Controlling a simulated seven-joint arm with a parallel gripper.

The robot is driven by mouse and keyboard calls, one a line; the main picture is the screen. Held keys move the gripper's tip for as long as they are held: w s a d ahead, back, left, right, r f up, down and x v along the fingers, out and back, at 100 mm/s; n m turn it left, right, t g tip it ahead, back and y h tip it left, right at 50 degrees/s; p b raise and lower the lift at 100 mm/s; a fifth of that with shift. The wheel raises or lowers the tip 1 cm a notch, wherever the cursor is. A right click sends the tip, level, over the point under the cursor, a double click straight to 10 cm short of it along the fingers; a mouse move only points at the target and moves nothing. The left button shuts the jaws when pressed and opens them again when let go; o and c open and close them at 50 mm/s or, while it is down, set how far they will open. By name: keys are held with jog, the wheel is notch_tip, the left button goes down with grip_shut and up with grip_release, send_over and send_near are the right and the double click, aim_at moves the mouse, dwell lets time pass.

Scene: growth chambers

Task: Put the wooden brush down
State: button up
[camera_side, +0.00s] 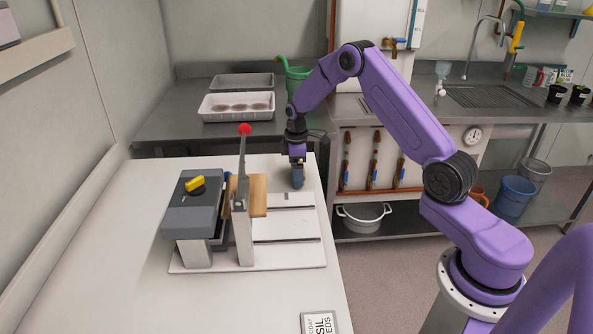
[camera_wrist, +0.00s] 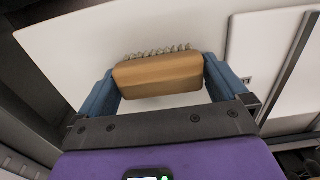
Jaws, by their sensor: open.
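The wooden brush (camera_wrist: 158,75) shows in the wrist view, with a tan wooden block and pale bristles along its far edge. It lies between the two blue fingers of my gripper (camera_wrist: 162,82), one finger at each end. My gripper is open around it; I cannot tell whether either finger still touches the wood. In the side view my gripper (camera_side: 297,180) points down close to the white table (camera_side: 130,260), behind the base plate. The brush cannot be made out there.
A grey device with a yellow knob (camera_side: 195,183) and an upright lever with a red ball (camera_side: 245,129) stand on a white base plate (camera_side: 290,262), left of and in front of my gripper. White tray (camera_side: 236,114) sits on the back counter. The table's left side is clear.

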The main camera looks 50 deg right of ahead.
notch_tip(320, 180, up, 12)
jog(key=s+a+r+n, duration=0.1)
jog(key=s+a+r, duration=0.2)
jog(key=s+a, duration=0.55)
jog(key=s+a+r+n, duration=0.1)
jog(key=s+a+r, duration=0.2)
jog(key=s+a, duration=0.55)
jog(key=s+a+n, duration=0.1)
jog(key=s, duration=2.2)
jog(key=shift+a+f+n, duration=0.25)
jog(key=shift+n, duration=0.05)
